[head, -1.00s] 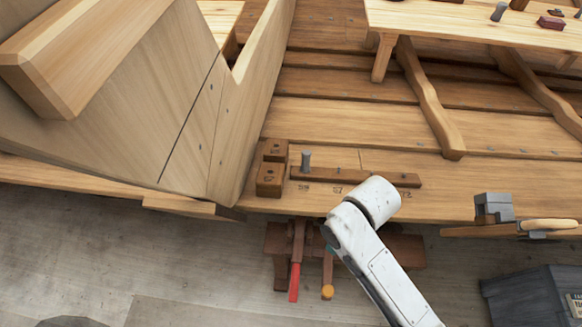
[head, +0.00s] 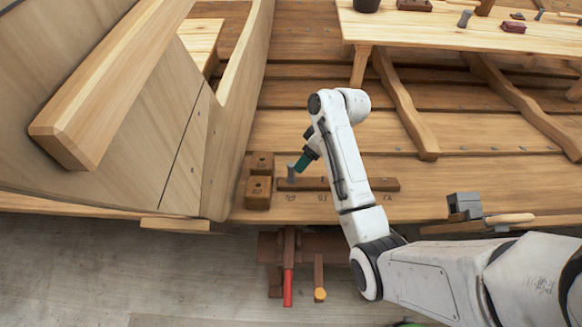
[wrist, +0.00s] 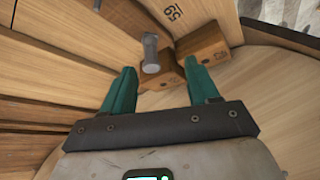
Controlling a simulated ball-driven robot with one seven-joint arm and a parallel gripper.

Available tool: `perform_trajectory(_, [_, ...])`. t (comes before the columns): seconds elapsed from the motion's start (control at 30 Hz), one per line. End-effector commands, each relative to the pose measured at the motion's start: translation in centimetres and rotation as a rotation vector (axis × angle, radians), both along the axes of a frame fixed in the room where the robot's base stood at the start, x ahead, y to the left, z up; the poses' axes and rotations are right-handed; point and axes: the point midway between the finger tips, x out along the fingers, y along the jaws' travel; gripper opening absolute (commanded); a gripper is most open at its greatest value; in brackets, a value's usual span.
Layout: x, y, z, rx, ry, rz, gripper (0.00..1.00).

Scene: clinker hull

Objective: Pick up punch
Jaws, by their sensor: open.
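The punch, a grey metal pin with a wider head, stands upright in a dark wooden strip (head: 345,184) on the hull's planks in the head view (head: 291,174). In the wrist view the punch (wrist: 150,52) shows just beyond the fingertips, between their lines and nearer the left finger. My gripper (head: 298,164) has green fingers and comes in from the upper right, close to the punch. In the wrist view my gripper (wrist: 161,67) is open and empty. Whether a finger touches the punch I cannot tell.
Two dark wooden blocks (head: 258,192) with stamped marks sit just left of the punch. A tall plank wall (head: 236,110) rises further left. Red- and orange-tipped handles (head: 288,287) hang below the edge. A grey metal tool (head: 465,205) lies at right, and a bench (head: 440,30) stands behind.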

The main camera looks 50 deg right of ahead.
Motion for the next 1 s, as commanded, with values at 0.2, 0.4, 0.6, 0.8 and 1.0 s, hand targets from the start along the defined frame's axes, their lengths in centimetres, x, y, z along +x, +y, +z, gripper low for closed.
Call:
perform_trajectory(0.2, [1.6,-1.7,1.1,0.024,-0.041,0.016,0.6])
perform_trajectory(0.4, [2.6,-0.7,-1.6,0.025,-0.04,0.018,0.6])
perform_trajectory(0.6, [3.2,-0.2,-3.4,0.023,-0.041,0.015,0.6])
perform_trajectory(0.8, [3.7,0.0,-4.7,0.023,-0.039,0.016,0.6])
perform_trajectory(1.0, [4.5,0.5,-7.3,0.023,-0.038,0.016,0.6])
